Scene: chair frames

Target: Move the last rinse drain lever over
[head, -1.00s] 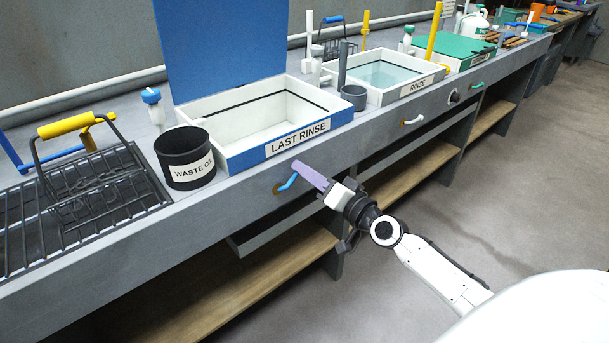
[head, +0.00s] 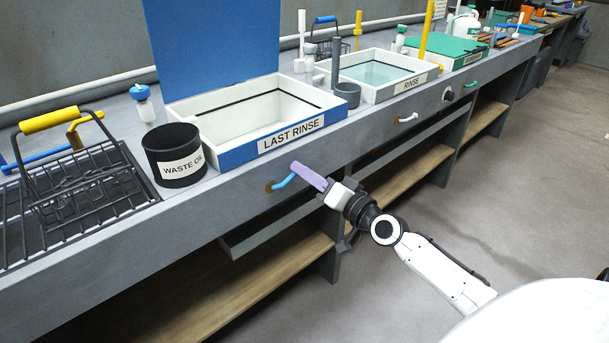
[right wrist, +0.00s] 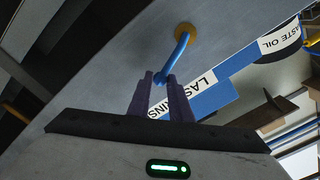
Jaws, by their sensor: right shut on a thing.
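The blue last rinse drain lever (head: 284,181) sits on the bench's front face, below the white tank (head: 224,143) with the blue front labelled LAST RINSE. Its orange-brown pivot (head: 270,186) is at the left, and the lever points up and right from it in the head view. My right gripper (head: 302,171), with purple fingers, is shut on the lever's free end. In the right wrist view the lever (right wrist: 180,52) runs from its pivot down between my two fingertips (right wrist: 160,82). My left gripper is not in view.
A black WASTE OIL pot (head: 173,168) stands left of the tank, beside a wire rack (head: 110,215) with a yellow-handled basket. A white lever (head: 408,118) and a green lever lie farther along the front. Wooden shelves (head: 240,275) are below; the floor is clear.

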